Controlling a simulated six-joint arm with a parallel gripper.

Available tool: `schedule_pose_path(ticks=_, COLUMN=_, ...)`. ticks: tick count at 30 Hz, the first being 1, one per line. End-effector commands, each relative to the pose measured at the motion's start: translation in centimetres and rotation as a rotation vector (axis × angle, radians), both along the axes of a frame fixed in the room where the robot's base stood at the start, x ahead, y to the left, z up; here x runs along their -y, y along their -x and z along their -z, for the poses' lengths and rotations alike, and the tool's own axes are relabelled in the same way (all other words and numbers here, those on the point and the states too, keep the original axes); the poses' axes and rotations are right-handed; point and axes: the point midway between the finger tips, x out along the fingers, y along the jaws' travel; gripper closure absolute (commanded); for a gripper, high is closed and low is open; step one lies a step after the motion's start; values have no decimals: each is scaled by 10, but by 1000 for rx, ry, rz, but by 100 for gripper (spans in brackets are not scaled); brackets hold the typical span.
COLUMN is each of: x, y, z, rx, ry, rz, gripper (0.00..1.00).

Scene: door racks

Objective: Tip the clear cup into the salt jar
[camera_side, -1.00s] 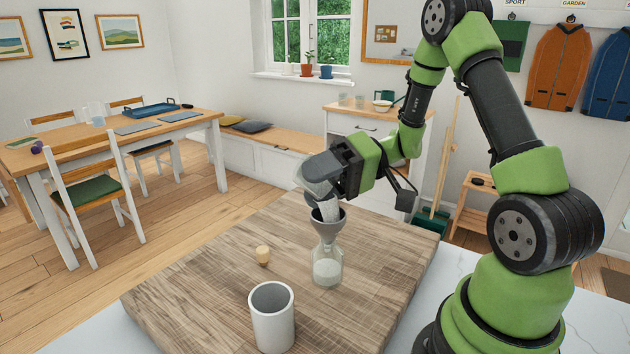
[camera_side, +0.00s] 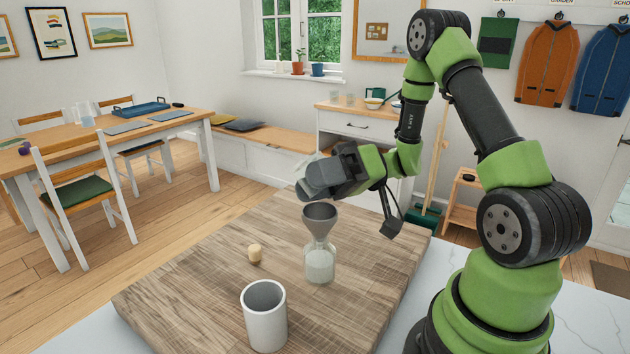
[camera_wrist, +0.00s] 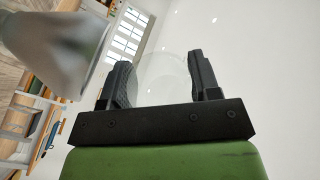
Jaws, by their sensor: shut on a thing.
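My gripper (camera_side: 322,180) is shut on the clear cup (camera_side: 309,168), a little above and beside the funnel mouth. The cup is see-through and mostly hidden behind the fingers, so its tilt and contents are hard to tell in the side view. In the wrist view the cup (camera_wrist: 160,76) shows faintly between the two fingers and looks empty. The salt jar (camera_side: 320,265) is a clear bottle standing upright on the wooden board, with white salt inside. A grey funnel (camera_side: 320,225) sits upright in its neck.
A white cylindrical pot (camera_side: 265,318) stands at the board's front. The board's right side is clear. A dining table (camera_side: 100,140) and chairs are farther off.

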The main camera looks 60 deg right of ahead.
Motion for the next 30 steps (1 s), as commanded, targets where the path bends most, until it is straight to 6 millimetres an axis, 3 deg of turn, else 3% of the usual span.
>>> schedule_pose_path(ticks=11, x=0, y=0, z=-1, rx=1, ry=1, rz=0, gripper=72)
schedule_pose_path(ticks=22, x=0, y=0, z=-35, rx=3, ry=3, rz=0, gripper=72)
schedule_pose_path(ticks=30, x=0, y=0, z=-40, rx=-1, ry=-1, rz=0, gripper=72)
